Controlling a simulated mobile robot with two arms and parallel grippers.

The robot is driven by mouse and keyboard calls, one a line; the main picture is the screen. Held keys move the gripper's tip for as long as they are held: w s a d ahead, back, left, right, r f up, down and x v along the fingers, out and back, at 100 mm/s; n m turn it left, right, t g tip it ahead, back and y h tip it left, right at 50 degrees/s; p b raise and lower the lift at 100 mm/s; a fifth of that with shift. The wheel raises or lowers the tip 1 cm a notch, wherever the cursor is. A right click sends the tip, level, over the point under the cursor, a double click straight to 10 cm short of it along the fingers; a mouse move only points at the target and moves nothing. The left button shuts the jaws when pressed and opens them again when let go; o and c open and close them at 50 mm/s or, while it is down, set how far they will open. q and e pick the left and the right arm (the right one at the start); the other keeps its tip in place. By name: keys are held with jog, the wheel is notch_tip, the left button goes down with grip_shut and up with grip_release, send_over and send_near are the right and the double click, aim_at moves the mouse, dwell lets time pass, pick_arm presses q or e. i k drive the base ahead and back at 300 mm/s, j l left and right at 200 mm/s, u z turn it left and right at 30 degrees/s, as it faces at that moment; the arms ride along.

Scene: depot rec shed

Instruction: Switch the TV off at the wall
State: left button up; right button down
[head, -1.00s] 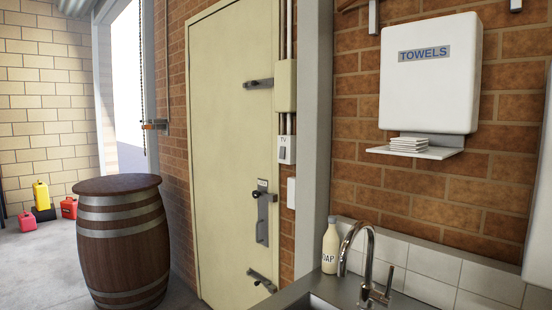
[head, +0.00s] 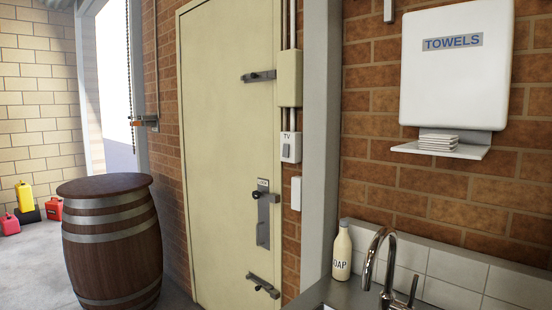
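A small white wall switch labelled TV (head: 291,147) is mounted on the brick strip between the cream door and the grey post. It has a grey rocker, and I cannot tell which way the rocker is set. Conduits run down to it from a cream box (head: 290,79) above. A second, blank white plate (head: 296,193) sits lower on the same strip. No TV is in view. Neither of my grippers is in view.
A cream door (head: 225,150) with metal latches is shut left of the switch. A wooden barrel (head: 112,240) stands on the floor in front of the wall. A sink tap (head: 376,255), a soap bottle (head: 342,252) and a towel dispenser (head: 455,70) are at the right.

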aim_at(285, 147)
jog(key=i+j, duration=0.25)
jog(key=i+j+z, duration=0.1)
jog(key=i+j, duration=0.15)
jog(key=j, duration=0.15)
jog(key=i+j, duration=0.25)
jog(key=i+j+z, duration=0.1)
jog(key=i+j, duration=0.15)
jog(key=j, duration=0.2)
jog(key=i+j, duration=0.25)
jog(key=j, duration=0.15)
jog(key=i+j+z, duration=0.1)
jog(key=i+j, duration=0.35)
jog(key=j, duration=0.3)
jog(key=i+j+z, duration=0.1)
jog(key=i+j, duration=0.15)
jog(key=j, duration=0.15)
